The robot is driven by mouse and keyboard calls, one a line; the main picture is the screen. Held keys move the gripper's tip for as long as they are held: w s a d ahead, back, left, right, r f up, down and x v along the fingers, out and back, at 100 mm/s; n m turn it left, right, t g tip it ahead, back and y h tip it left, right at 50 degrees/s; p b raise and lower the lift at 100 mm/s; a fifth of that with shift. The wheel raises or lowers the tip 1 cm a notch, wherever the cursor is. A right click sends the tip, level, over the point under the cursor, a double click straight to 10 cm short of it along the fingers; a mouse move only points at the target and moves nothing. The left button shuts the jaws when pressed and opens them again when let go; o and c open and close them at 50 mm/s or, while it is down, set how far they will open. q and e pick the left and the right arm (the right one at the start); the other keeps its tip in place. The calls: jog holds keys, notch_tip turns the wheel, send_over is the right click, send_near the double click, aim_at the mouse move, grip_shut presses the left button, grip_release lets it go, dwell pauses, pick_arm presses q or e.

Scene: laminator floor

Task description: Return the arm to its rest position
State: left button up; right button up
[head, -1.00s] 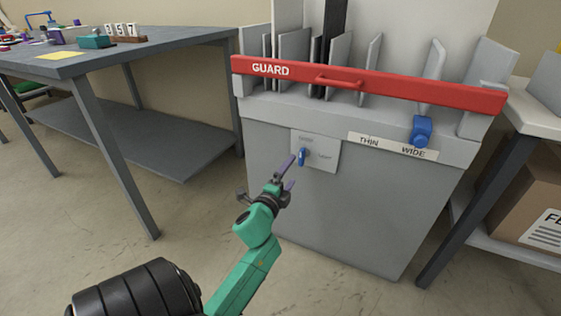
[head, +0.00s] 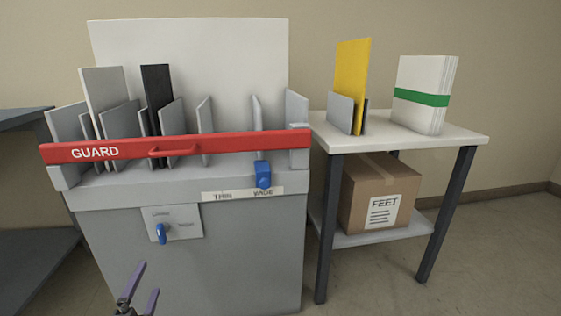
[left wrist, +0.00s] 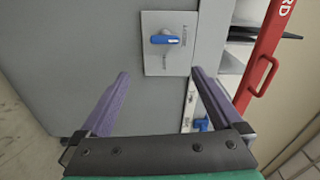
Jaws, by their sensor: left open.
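My left gripper (head: 138,290) shows at the bottom left of the head view, in front of the grey laminator cabinet (head: 245,250). Its two purple fingers are apart with nothing between them. In the left wrist view the open gripper (left wrist: 160,100) faces the cabinet front, with a gap to a small plate carrying a blue knob (left wrist: 165,39). That blue knob also shows in the head view (head: 161,234), above the gripper. The rest of the left arm is out of the head view. My right gripper is in neither view.
A red GUARD bar (head: 230,143) crosses the machine's front. A blue slider (head: 263,174) sits by the WIDE label. On the right, a side table (head: 460,134) holds a yellow sheet (head: 352,75) and a banded white stack (head: 430,75). A FEET box (head: 365,190) is on its lower shelf.

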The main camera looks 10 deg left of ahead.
pick_arm(q)
jog(key=s+d+f+n+g+h, duration=0.2)
jog(key=s+d+f+n+h, duration=0.15)
jog(key=d+f, duration=0.45)
jog(key=s+d+f+n+g+h, duration=0.25)
jog(key=d+f+n+h, duration=0.2)
jog(key=d, duration=0.85)
jog(key=s+d+f+n+g+h, duration=0.1)
jog(key=s+d+f+n+h, duration=0.25)
jog(key=d+f, duration=0.45)
jog(key=s+a+r+g+y+p, duration=0.3)
jog(key=s+a+g+p, duration=0.2)
jog(key=p, duration=1.3)
jog(key=s+a+r+g+y+p, duration=0.3)
jog(key=s+a+g+p, duration=0.2)
jog(key=s+a+p, duration=0.7)
jog(key=shift+s+a+p, duration=0.2)
jog(key=shift+s+p, duration=2.15)
jog(key=shift+p, duration=1.25)
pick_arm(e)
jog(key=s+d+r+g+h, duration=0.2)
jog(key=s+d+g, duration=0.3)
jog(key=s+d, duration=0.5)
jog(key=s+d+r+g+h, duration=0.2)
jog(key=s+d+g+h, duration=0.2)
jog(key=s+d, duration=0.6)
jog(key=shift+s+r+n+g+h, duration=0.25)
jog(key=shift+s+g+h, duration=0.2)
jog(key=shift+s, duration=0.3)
